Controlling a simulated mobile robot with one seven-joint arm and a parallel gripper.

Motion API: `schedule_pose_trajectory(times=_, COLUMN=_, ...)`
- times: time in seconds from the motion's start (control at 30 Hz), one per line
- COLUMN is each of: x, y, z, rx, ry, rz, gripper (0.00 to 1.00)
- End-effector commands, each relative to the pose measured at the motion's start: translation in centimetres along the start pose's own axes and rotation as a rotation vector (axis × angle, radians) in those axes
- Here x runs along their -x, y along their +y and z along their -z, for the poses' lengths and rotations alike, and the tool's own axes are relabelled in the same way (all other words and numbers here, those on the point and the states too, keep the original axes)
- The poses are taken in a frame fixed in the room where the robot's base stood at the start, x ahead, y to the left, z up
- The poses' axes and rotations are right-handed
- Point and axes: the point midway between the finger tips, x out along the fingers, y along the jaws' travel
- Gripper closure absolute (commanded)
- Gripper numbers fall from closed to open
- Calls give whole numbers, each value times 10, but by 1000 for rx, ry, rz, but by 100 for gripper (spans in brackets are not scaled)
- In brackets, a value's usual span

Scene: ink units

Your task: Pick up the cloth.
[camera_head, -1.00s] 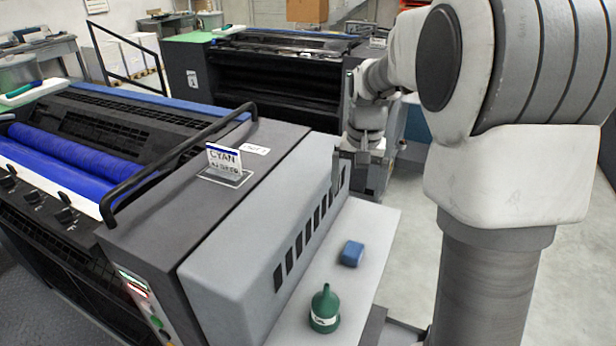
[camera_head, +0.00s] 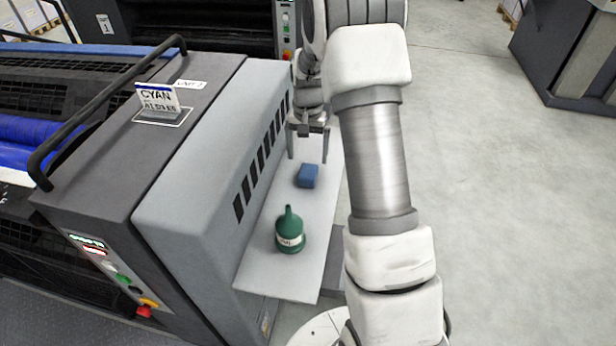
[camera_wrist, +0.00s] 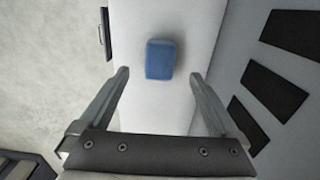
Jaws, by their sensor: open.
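The cloth (camera_head: 308,175) is a small blue folded block lying on the light grey side shelf (camera_head: 300,270) of the press. In the wrist view the cloth (camera_wrist: 160,59) lies ahead of the fingertips, about midway between their lines. My gripper (camera_head: 308,160) is open and empty, pointing down above the shelf by the cloth's far side. In the wrist view both fingers of my gripper (camera_wrist: 158,75) are spread wider than the cloth and do not touch it.
A green bottle (camera_head: 290,232) with a white label stands on the shelf nearer the camera. The press's slotted grey side wall (camera_head: 215,165) borders the shelf on the left. A CYAN sign (camera_head: 158,103) stands on top of the press. Open floor (camera_head: 480,200) lies to the right.

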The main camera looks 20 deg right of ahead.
Motion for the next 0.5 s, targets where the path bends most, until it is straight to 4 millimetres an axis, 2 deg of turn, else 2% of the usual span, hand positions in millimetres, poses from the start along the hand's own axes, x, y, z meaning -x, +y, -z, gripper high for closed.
schedule_pose_trajectory(times=0.03, x=-10, y=0, z=0, rx=0, ry=-2, rz=-1, gripper=3)
schedule_pose_trajectory(times=0.1, x=-16, y=0, z=0, rx=0, ry=-1, rz=-1, gripper=3)
schedule_pose_trajectory(times=0.37, x=-31, y=0, z=1, rx=0, ry=-2, rz=-1, gripper=3)
schedule_pose_trajectory(times=0.5, x=-51, y=1, z=4, rx=-1, ry=-3, rz=-1, gripper=3)
